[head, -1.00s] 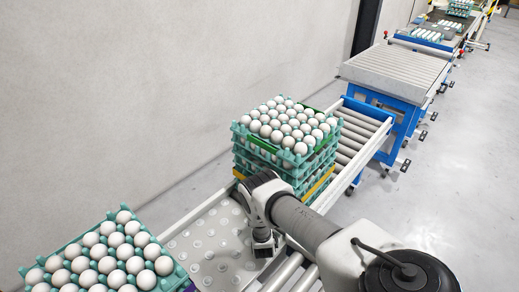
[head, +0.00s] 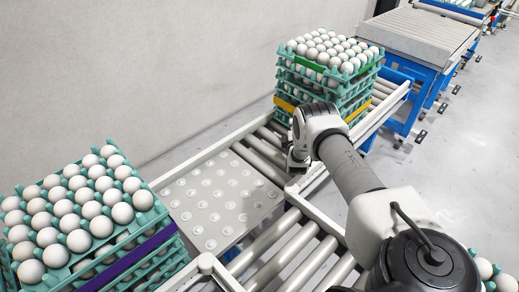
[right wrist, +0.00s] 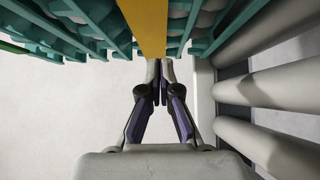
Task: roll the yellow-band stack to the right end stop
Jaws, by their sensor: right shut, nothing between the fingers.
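The yellow-band stack (head: 285,105) is several teal trays of white eggs, upright on the roller conveyor in the head view. Its yellow band (right wrist: 145,25) also shows at the top of the right wrist view. My right gripper (head: 297,160) is at the near side of the stack, partly hidden by its own arm. In the right wrist view the gripper (right wrist: 160,65) is shut and empty, its fingertips at the band, touching or very nearly so. A blue end piece (head: 396,77) stands at the conveyor's right end, close to the stack. My left gripper is out of view.
A purple-band egg stack (head: 140,255) stands at the lower left. A ball-transfer plate (head: 220,200) lies bare between the stacks. A wall is along the left, and more eggs (head: 487,268) show at lower right.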

